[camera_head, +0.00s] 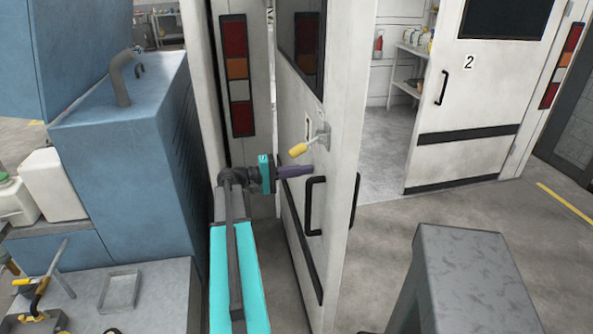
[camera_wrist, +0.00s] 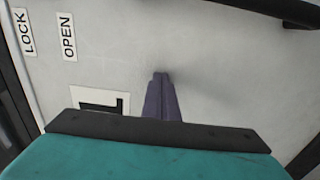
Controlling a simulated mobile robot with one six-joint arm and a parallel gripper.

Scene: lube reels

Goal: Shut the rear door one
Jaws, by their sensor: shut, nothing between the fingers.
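Rear door one (camera_head: 335,150) is a white door standing open, seen at a steep angle in the head view. It has a dark window, a black grab handle (camera_head: 316,205) and a lever with a yellow grip (camera_head: 299,150). My gripper (camera_head: 311,170) is shut and empty, its purple fingers pointing at the door face just below the lever. In the wrist view the shut fingertips (camera_wrist: 160,77) are at or very close to the white panel; I cannot tell whether they touch. LOCK and OPEN labels (camera_wrist: 68,37) and part of a number label (camera_wrist: 100,100) show there.
Door two (camera_head: 470,100), white and marked 2, stands to the right of the open doorway, with shelves (camera_head: 408,75) inside. A blue cabinet (camera_head: 130,150) stands close on the left of my arm. A grey block (camera_head: 470,270) stands front right. Floor is clear between the doors.

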